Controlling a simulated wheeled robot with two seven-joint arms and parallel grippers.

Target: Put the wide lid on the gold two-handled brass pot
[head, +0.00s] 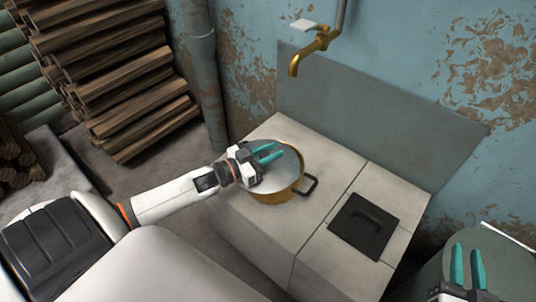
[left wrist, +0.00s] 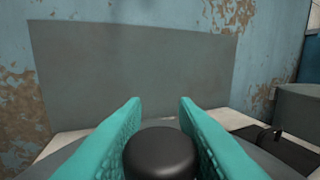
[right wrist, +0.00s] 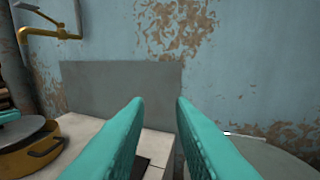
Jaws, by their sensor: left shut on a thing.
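The gold two-handled brass pot (head: 289,193) stands on the pale counter, one black handle showing at its right. A grey disc, the wide lid (head: 286,168), lies over the pot's mouth, with some gold inner wall showing at the back right. In the right wrist view the lid (right wrist: 20,131) appears shifted left over the pot (right wrist: 42,155); I cannot tell whether it rests on the rim. My left gripper (head: 268,153) is shut on the lid's round black knob (left wrist: 160,152). My right gripper (head: 467,265) is open and empty, well right of the pot.
A black square hatch with a handle (head: 364,226) lies on the counter (head: 325,262) right of the pot. A brass tap (head: 313,50) hangs from the wall behind. A round grey-green drum (head: 505,262) stands at the right; stacked firewood (head: 120,75) is at the left.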

